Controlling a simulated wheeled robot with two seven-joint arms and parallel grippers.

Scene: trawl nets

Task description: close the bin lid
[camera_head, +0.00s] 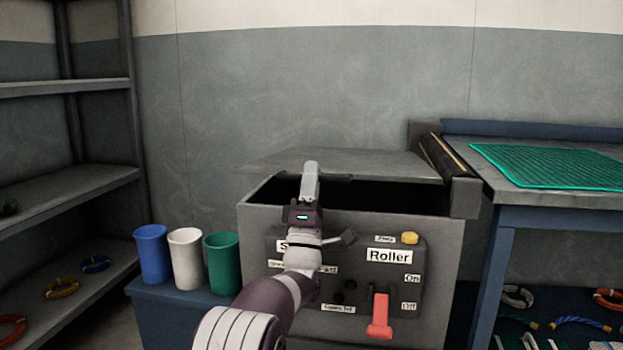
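The grey bin (454,262) stands in front of me with a dark opening (385,197) in its top. Its flat grey lid (370,161) lies level at the back, leaving the front of the opening uncovered. A dark strip, perhaps a handle, shows at the lid's front edge beside my fingers. My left gripper (311,180) is over the opening, and its fingertips overlap the lid's front edge in the picture. I see it from behind, so whether it is open, shut or touching the lid is unclear. My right gripper is not in view.
The bin's front has a "Roller" panel (389,256), a red lever (380,317) and a yellow button (410,238). A dark roller (440,158) and a table with green netting (555,165) stand right. Blue, white and green cups (222,262) and shelves (70,190) stand left.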

